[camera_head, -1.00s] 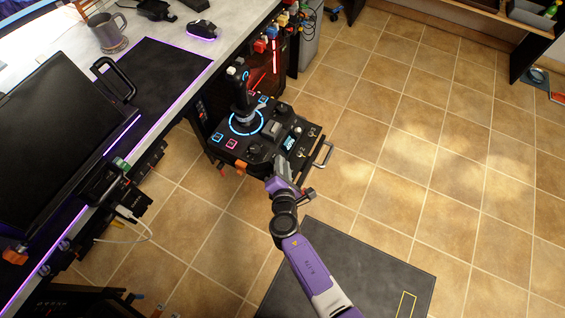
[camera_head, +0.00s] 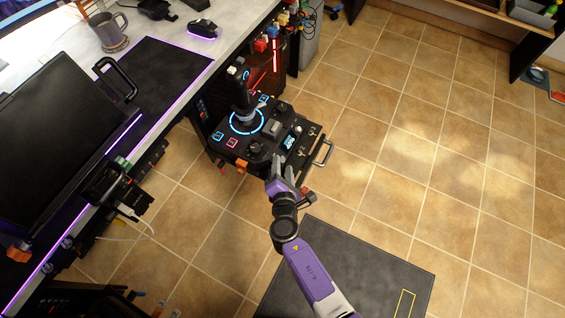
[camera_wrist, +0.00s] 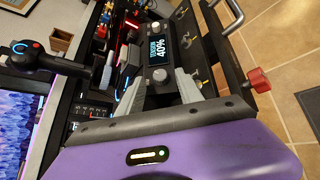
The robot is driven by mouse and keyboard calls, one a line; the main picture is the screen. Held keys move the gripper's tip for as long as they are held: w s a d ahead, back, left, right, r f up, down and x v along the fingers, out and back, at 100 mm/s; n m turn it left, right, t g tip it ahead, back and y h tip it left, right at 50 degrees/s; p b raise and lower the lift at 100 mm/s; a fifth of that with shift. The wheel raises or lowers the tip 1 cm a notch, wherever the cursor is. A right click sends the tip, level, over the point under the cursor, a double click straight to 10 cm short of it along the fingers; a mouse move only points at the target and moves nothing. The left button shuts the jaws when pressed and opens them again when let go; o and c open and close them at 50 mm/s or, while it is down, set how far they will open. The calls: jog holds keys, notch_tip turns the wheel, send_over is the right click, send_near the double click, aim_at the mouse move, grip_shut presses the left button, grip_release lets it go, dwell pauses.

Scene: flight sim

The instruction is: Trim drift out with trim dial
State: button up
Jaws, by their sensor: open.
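The black flight-stick panel (camera_head: 233,157) juts from the desk edge, with an upright joystick (camera_head: 241,92) in a blue light ring. In the wrist view, a small screen (camera_wrist: 160,47) shows "40%" and a word I read as "TENSION". I cannot tell for certain which knob is the trim dial. My gripper (camera_head: 279,165) is open and empty at the panel's near edge. In the wrist view its fingers (camera_wrist: 158,88) lie on either side of that knob's line; contact is unclear.
Toggle switches (camera_wrist: 200,78) and a metal handle (camera_head: 324,153) lie right of the screen. A red knob (camera_wrist: 259,80) is farther right in the wrist view. A dark monitor (camera_head: 55,130) stands on the desk at left. The tiled floor at right is clear.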

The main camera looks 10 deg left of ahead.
jog(key=a+p+v, duration=0.1)
jog(key=v, duration=0.5)
jog(key=shift+d, duration=0.5)
jog(key=shift+s, duration=0.1)
